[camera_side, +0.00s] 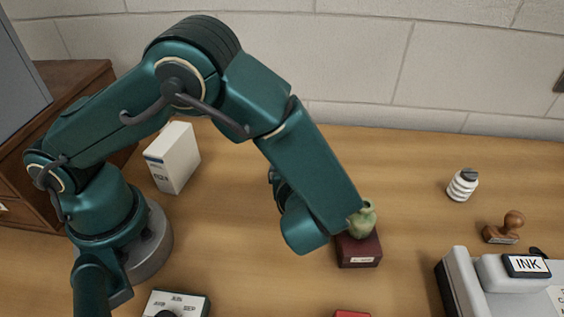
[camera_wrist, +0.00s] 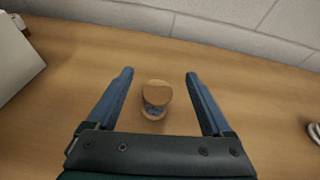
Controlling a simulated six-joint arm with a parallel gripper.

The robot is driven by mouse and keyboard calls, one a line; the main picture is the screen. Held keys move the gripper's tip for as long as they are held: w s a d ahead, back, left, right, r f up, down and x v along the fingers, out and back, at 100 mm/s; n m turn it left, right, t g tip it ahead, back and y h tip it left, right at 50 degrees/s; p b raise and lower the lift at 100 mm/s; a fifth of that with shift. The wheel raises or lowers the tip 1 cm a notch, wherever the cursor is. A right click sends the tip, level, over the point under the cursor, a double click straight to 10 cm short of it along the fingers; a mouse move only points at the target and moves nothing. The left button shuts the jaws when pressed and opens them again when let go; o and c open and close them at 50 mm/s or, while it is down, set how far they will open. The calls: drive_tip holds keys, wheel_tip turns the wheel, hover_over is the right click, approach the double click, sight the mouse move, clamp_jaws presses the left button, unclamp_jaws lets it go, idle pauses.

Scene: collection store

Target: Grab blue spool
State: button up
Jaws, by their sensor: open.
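The blue spool (camera_wrist: 153,110) shows in the wrist view. It stands on the wooden table with its round tan top facing up, and a little blue shows below that top. My gripper (camera_wrist: 159,74) is open, with one blue finger on each side of the spool in the picture. The fingers do not touch it, and the height between them and the spool is hard to tell. In the side view the spool is not visible; my arm covers that part of the table.
A white box (camera_side: 175,160) stands behind my arm. A green vase (camera_side: 362,219) sits on a dark red box (camera_side: 358,250). A white-and-black bottle (camera_side: 462,185), a wooden stamp (camera_side: 504,228) and a grey machine with an INK label (camera_side: 527,266) are at the right. Bare table lies between.

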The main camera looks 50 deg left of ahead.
drive_tip(key=shift+s+d+f+m, duration=0.2)
drive_tip(key=shift+s+f+m, duration=0.05)
drive_tip(key=shift+f, duration=0.15)
drive_tip(key=shift+s+d+f+m, duration=0.2)
drive_tip(key=shift+f+m, duration=0.05)
drive_tip(key=shift+f, duration=0.15)
drive_tip(key=shift+x, duration=2.45)
drive_tip(key=shift+c, duration=0.2)
drive_tip(key=shift+r, duration=0.1)
clamp_jaws()
drive_tip(key=shift+d, duration=0.1)
